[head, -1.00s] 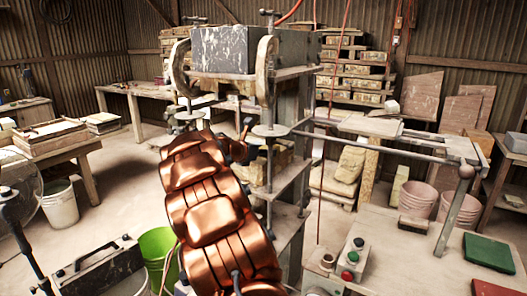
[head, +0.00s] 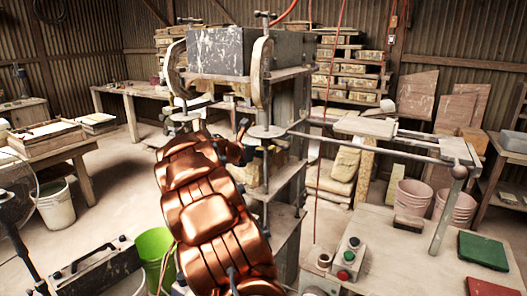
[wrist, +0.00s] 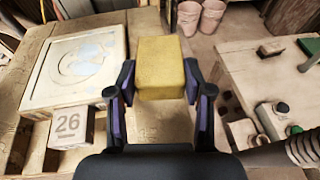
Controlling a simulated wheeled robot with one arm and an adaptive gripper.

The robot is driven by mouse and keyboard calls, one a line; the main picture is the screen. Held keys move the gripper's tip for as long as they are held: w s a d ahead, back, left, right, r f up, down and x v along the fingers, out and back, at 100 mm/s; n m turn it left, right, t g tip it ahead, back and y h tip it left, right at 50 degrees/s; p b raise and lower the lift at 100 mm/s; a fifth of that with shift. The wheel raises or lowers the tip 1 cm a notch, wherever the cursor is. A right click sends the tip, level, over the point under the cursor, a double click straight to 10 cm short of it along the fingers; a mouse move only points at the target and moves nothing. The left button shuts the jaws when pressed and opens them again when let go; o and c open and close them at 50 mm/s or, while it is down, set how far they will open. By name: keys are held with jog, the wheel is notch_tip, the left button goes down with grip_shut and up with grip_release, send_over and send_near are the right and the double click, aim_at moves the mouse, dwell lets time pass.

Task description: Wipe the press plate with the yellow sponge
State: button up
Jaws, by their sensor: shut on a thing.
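In the wrist view, my gripper (wrist: 158,92) is shut on the yellow sponge (wrist: 160,62), with one dark, purple-sided finger on each side of it. The sponge is held over a pale, worn surface; I cannot tell whether it touches. To its left lies a square, pale-framed plate (wrist: 38,98) with a light blue round patch, apart from the sponge. I cannot tell for sure whether this is the press plate. In the head view, the tall press (head: 222,52) stands in the middle. My copper arm reaches toward it, and the sponge cannot be made out there.
A small block marked 26 (wrist: 72,125) sits by the framed plate's near corner. A control box with buttons (head: 348,258) stands on the bench at right, with a brush (head: 411,223) and a green pad (head: 483,250). A green bucket (head: 154,250) stands on the floor.

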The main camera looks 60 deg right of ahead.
jog(key=shift+w+a+f, duration=0.1)
jog(key=shift+w+a, duration=0.15)
jog(key=shift+a, duration=0.35)
jog(key=shift+d+r+p, duration=0.2)
jog(key=shift+d+p, duration=0.15)
jog(key=shift+p, duration=0.05)
jog(key=shift+w+d+p, duration=0.1)
jog(key=shift+d+p, duration=0.25)
jog(key=shift+d, duration=0.3)
jog(key=shift+w+d, duration=0.2)
jog(key=shift+d, duration=0.05)
jog(key=shift+s+d+f, duration=0.1)
jog(key=shift+d, duration=0.05)
jog(key=shift+s, duration=0.1)
jog(key=shift+s+a, duration=0.4)
jog(key=shift+a, duration=0.25)
